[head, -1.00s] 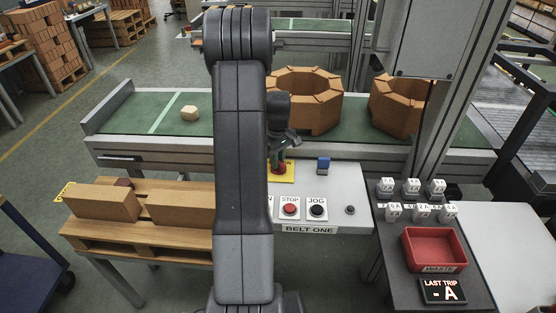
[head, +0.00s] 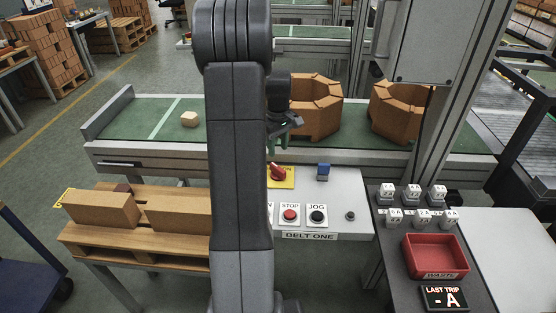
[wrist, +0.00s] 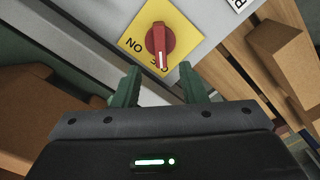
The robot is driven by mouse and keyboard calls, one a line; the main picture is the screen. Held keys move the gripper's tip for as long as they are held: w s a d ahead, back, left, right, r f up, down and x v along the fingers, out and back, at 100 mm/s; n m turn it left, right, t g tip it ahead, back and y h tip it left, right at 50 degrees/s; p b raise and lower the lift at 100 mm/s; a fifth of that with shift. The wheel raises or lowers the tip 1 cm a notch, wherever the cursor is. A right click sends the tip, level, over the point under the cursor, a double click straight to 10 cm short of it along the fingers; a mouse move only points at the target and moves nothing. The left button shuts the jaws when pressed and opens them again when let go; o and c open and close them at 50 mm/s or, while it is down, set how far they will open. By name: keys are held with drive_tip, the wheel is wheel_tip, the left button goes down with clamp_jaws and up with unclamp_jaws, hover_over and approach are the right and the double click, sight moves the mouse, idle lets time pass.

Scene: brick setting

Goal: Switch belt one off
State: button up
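A red rotary switch (head: 277,173) sits on a yellow plate on the white belt one panel (head: 345,190). In the wrist view the red handle (wrist: 160,42) has its white-marked end over a label it mostly covers. The ON label (wrist: 133,45), seen upside down, lies clear to the left of the handle. My gripper (head: 279,143) is above and behind the switch, apart from it. In the wrist view its green fingers (wrist: 159,85) are spread and empty. My arm hides the left part of the panel.
The panel also has a red STOP button (head: 290,214), a black JOG button (head: 317,214) and a blue part (head: 323,171). The green belt (head: 140,115) behind carries a small pale block (head: 190,119) and brick rings (head: 316,110). A red waste tray (head: 435,255) stands right.

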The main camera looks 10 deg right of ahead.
wheel_tip(320, 180, up, 5)
hover_over(278, 167)
drive_tip(key=shift+r, duration=0.2)
wheel_tip(278, 167, down, 14)
drive_tip(key=shift+r, duration=0.1)
drive_tip(key=shift+p, duration=0.3)
idle(0.3)
drive_tip(key=shift+r, duration=0.1)
idle(0.3)
